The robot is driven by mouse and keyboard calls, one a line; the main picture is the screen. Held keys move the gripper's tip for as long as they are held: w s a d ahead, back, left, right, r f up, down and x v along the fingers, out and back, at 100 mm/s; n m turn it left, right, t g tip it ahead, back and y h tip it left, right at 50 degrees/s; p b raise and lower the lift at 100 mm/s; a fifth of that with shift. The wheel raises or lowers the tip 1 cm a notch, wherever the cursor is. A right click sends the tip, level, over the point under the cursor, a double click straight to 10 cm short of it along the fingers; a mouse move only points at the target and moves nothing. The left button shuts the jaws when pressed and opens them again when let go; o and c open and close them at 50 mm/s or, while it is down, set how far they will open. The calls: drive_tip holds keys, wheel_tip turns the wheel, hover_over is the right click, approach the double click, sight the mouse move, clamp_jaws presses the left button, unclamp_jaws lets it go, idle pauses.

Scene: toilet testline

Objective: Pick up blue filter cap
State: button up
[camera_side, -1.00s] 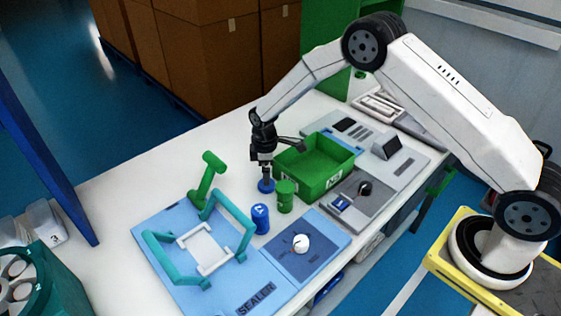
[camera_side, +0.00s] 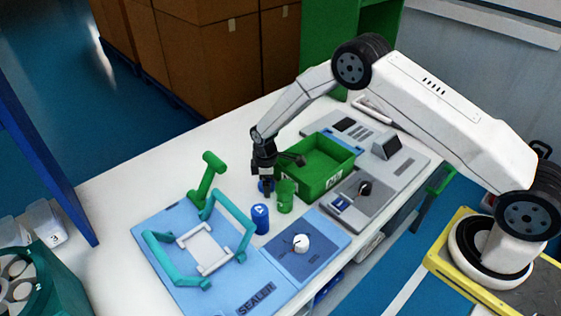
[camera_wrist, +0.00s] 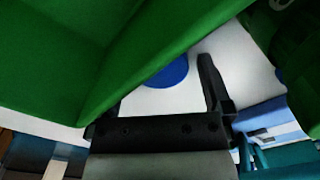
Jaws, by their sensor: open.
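The blue filter cap (camera_side: 262,186) is a small round blue piece on the white table, left of the green bin. In the side view my gripper (camera_side: 268,190) partly covers it. In the wrist view the cap (camera_wrist: 168,72) shows as a blue disc partly hidden by the bin wall. My gripper (camera_wrist: 165,85) is open, with one finger visible right of the cap. The other finger is mostly hidden behind the bin wall. No contact with the cap is visible.
The green bin (camera_side: 316,185) is close on the right. A green canister (camera_side: 286,197) stands close in front of my gripper, and a blue labelled canister (camera_side: 260,219) stands nearer the blue sealer station (camera_side: 166,240).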

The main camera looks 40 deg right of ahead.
drive_tip(key=c, duration=1.1)
drive_tip(key=shift+r, duration=0.1)
wheel_tip(320, 180, up, 10)
drive_tip(key=shift+f, duration=0.1)
idle(0.7)
drive_tip(key=s+a+r, duration=0.1)
drive_tip(key=s+a, duration=0.2)
drive_tip(key=s+a+r, duration=0.2)
drive_tip(key=s+a, duration=0.1)
drive_tip(key=a, duration=0.1)
drive_tip(key=s+a+r, duration=0.2)
drive_tip(key=s+a, duration=0.1)
drive_tip(key=s, duration=0.1)
drive_tip(key=shift+a, duration=0.3)
